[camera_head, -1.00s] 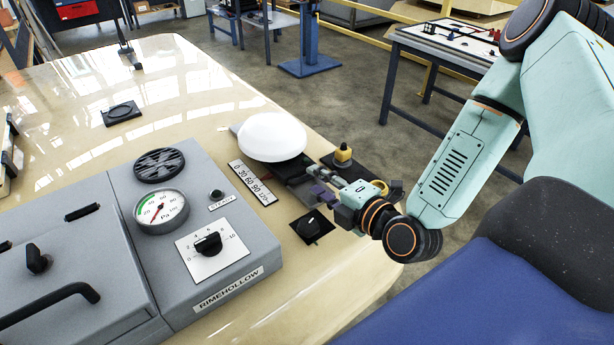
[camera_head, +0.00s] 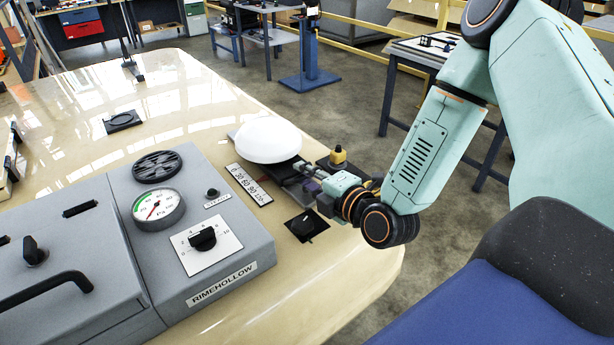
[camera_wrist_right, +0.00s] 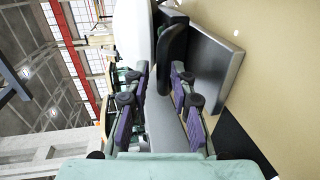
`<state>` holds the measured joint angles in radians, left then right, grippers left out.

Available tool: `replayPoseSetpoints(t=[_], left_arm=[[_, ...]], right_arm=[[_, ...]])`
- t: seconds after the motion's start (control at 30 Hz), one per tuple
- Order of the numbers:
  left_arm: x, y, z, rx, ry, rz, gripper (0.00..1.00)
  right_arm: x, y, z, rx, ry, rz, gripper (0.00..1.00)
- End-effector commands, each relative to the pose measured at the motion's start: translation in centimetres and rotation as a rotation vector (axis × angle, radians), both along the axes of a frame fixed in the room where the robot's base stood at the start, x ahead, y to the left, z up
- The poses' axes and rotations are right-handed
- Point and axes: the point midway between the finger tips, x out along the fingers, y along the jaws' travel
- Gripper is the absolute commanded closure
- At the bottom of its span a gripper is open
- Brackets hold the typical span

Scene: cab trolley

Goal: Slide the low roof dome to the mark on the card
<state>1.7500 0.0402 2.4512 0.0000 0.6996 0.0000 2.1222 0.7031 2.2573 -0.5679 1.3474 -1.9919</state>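The low white roof dome (camera_head: 268,140) sits on a dark grey base at the right side of the cream surface. It shows partly in the right wrist view (camera_wrist_right: 132,30). The card (camera_head: 249,184), a white strip with a number scale, lies just in front and to the left of the dome. My right gripper (camera_head: 302,178) is low at the dome's near right side. In the right wrist view its purple-padded fingers (camera_wrist_right: 160,75) stand apart on either side of a dark upright tab (camera_wrist_right: 174,55). A gap shows on the left of the tab; contact on the right is unclear. My left gripper is out of view.
A yellow-topped knob (camera_head: 338,155) stands on a dark plate right of the dome. A black knob (camera_head: 306,224) is in front of the gripper. The grey console (camera_head: 235,255) with a gauge stands at left. Open cream surface lies behind the dome.

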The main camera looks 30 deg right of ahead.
Motion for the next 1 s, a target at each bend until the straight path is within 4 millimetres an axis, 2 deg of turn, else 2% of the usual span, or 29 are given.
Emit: replayPoseSetpoints(t=[0.03,0.23,1.0], left_arm=[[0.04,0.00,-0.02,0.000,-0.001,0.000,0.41],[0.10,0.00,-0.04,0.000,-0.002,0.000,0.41],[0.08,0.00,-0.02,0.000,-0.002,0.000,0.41]], right_arm=[[0.07,-0.03,-0.02,-0.001,0.000,0.000,0.83],[0.00,-0.01,-0.03,-0.001,0.000,0.000,1.00],[0.00,-0.02,-0.03,-0.001,0.000,-0.001,1.00]])
